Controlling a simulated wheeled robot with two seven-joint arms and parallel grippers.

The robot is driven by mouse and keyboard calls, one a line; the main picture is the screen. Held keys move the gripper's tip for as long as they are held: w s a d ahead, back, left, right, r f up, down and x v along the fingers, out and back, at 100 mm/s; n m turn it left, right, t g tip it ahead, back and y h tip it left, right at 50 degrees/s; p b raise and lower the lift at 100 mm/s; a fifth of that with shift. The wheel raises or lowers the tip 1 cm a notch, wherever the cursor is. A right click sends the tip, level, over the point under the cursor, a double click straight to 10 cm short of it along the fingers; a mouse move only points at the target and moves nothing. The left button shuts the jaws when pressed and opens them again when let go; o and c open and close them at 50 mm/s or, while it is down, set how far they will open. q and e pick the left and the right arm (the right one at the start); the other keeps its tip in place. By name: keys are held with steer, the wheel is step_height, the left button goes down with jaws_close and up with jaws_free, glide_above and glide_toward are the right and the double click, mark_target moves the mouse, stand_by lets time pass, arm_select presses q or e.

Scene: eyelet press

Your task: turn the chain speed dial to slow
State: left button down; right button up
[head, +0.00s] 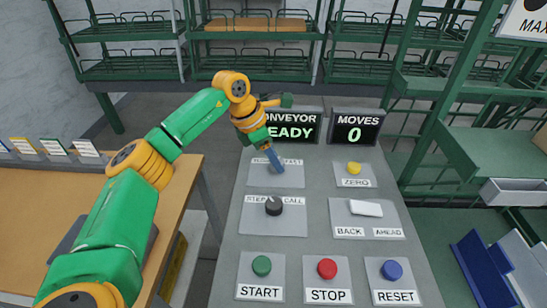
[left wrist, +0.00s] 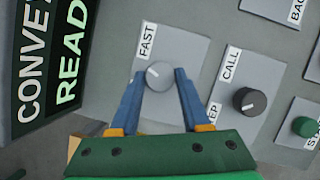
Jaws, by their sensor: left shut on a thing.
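The chain speed dial is a round grey knob (left wrist: 159,77) with a short white mark on its face, seen in the left wrist view. The mark sits toward the upper left of the face, on the side of the FAST label (left wrist: 146,41). The other end of its plate is hidden behind my gripper. My left gripper (head: 276,164) has its blue fingers on either side of the knob and is shut on it. In the head view the fingers and wrist cover the knob and part of its label. My right gripper is in neither view.
A black STEP/CALL knob (head: 273,206) is below the dial. A yellow ZERO button (head: 354,168) and white BACK/AHEAD switch (head: 366,208) are to the right. START (head: 261,266), STOP (head: 327,268) and RESET (head: 391,270) buttons line the front. A display (head: 291,128) reads READY behind.

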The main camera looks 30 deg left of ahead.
arm_select(q)
steer(key=n+y, duration=0.1)
steer(key=n, duration=0.2)
steer(key=n+t+y+b, duration=0.1)
steer(key=n, duration=0.2)
steer(key=shift+s+d, duration=0.1)
steer(key=shift+d, duration=0.1)
steer(key=n+y+b, duration=0.2)
steer(key=n, duration=0.3)
steer(key=shift+d+n, duration=0.15)
steer(key=shift+n, duration=0.25)
steer(key=shift+y, duration=0.3)
steer(key=shift+c, duration=1.8)
jaws_free()
steer(key=b+v, duration=0.1)
steer(key=v, duration=0.6)
